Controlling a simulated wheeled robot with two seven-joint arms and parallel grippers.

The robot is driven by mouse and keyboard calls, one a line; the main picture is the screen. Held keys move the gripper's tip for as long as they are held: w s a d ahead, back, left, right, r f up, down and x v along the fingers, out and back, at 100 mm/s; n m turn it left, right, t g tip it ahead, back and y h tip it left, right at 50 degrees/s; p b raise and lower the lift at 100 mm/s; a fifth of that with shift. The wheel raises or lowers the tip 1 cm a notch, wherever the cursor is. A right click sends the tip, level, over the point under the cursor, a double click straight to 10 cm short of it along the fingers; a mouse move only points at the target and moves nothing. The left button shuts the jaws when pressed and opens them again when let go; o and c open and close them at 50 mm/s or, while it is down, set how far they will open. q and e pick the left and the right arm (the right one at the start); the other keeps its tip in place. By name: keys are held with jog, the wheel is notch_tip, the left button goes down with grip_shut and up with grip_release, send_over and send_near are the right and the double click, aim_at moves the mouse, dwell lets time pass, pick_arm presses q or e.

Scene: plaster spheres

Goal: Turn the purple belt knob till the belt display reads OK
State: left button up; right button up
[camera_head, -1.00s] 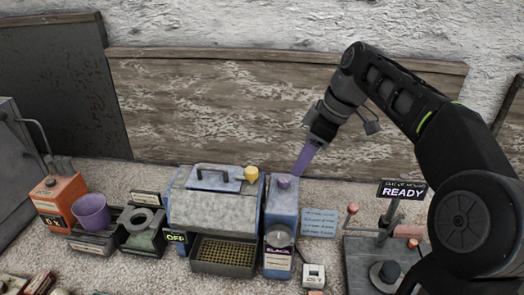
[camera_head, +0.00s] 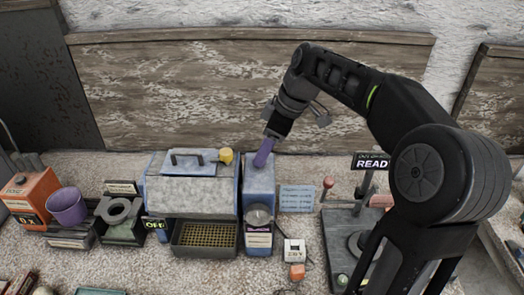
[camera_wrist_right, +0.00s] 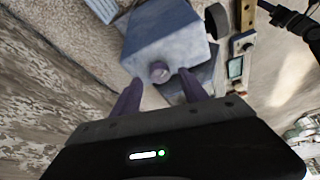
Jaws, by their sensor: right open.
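The purple belt knob (camera_wrist_right: 159,72) sits on top of a tall blue box (camera_head: 259,185); the box also shows in the right wrist view (camera_wrist_right: 165,35). In the head view the knob is hidden by the purple fingers of my right gripper (camera_head: 263,154). In the right wrist view my right gripper (camera_wrist_right: 160,82) is open and empty, pointing at the knob, which appears between its fingertips; contact cannot be told. A small display (camera_head: 155,224) reads OFF beside the grey-blue machine; I cannot tell if it is the belt display. My left gripper is out of view.
The machine (camera_head: 190,195), with a yellow knob (camera_head: 226,155) and a tray (camera_head: 205,252) in front, stands left of the box. A wooden board (camera_head: 240,85) is behind.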

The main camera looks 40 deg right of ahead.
jog(key=shift+x, duration=1)
jog(key=shift+c, duration=0.3)
grip_shut()
